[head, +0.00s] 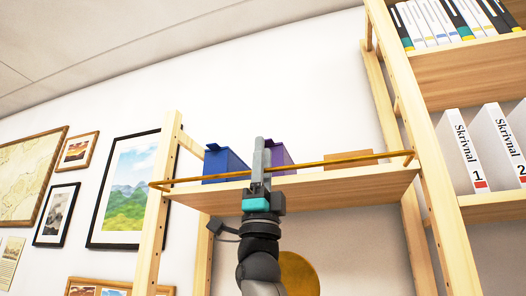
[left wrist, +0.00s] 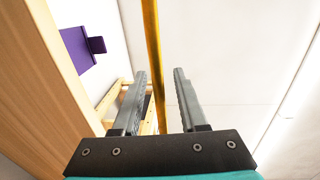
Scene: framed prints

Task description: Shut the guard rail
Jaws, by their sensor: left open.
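The guard rail (head: 330,162) is a thin golden bar along the front of a wooden shelf. It runs from the left post to the right post, a little above the shelf board. My left gripper (head: 262,155) is at the rail, left of its middle, pointing up, and covers a short piece of it. In the left wrist view, the fingers (left wrist: 160,75) are apart and the rail (left wrist: 153,45) shows in the gap between them. I cannot tell whether it touches either finger. My right gripper is not in view.
On the wooden shelf (head: 340,185) stand a blue bin (head: 224,165), a purple bin (head: 280,158) and a low wooden box (head: 348,159). A taller bookcase with white binders (head: 463,150) stands at the right. Framed prints (head: 123,190) hang on the left wall.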

